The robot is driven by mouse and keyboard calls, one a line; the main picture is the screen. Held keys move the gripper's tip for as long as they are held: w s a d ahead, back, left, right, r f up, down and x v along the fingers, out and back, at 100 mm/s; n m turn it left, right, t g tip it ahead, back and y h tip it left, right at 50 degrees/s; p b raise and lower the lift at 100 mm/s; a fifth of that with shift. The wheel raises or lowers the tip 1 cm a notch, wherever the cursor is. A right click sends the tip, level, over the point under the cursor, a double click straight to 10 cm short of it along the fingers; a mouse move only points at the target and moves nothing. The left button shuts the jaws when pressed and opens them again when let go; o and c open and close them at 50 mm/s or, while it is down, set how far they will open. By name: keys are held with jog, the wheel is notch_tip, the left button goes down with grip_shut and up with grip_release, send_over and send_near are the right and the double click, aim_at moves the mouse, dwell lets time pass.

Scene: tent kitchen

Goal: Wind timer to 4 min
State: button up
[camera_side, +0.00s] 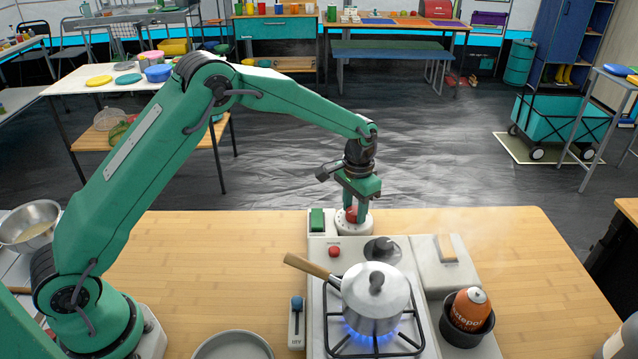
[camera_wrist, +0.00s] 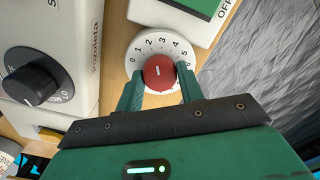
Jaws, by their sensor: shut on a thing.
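The timer is a white round dial (camera_wrist: 148,47) with a red knob (camera_wrist: 158,72) and figures 0 to 5 around its far rim. A short pale mark on the knob points roughly between 2 and 3; I cannot read it exactly. In the side view the timer (camera_side: 355,228) stands at the back edge of the stove unit, its knob partly hidden by my fingers. My gripper (camera_wrist: 159,92) comes down from above, one finger on each side of the red knob, shut on it. My gripper also shows in the side view (camera_side: 354,212).
A lidded pot (camera_side: 375,297) stands on a lit burner, its wooden handle reaching left. Close by are a green switch (camera_side: 317,220), a red button (camera_side: 334,251) and a black knob (camera_side: 382,249). An orange can (camera_side: 470,309) sits in a dark cup at right.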

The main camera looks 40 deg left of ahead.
aim_at(354, 209)
jog(key=shift+a, duration=0.25)
jog(key=o, duration=1)
jog(key=shift+d, duration=0.1)
jog(key=shift+r, duration=0.1)
jog(key=shift+r, duration=3.85)
